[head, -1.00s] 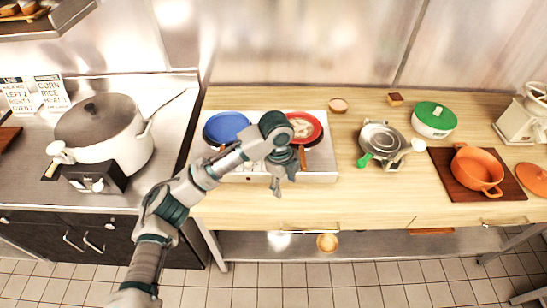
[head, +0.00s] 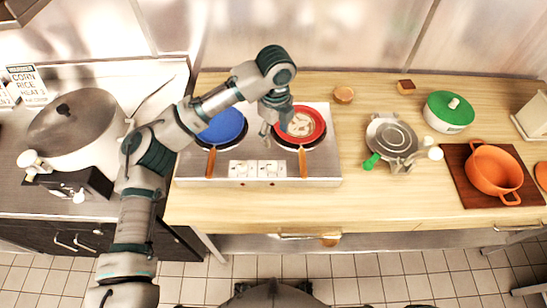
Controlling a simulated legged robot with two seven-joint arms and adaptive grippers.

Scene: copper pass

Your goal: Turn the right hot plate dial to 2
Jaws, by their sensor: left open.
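The hot plate (head: 205,181) is a silver two-burner unit on the wooden counter. Its right dial (head: 271,169) and left dial (head: 240,169) are white and sit side by side on the front panel; their settings are too small to read. A blue pan (head: 222,127) stands on the left burner and a red pan (head: 318,118) with pale food on the right burner. My left gripper (head: 274,137) is open and points down between the two pans, behind the dials and apart from them. My right gripper is not in view.
The wooden counter's front strip is clear.

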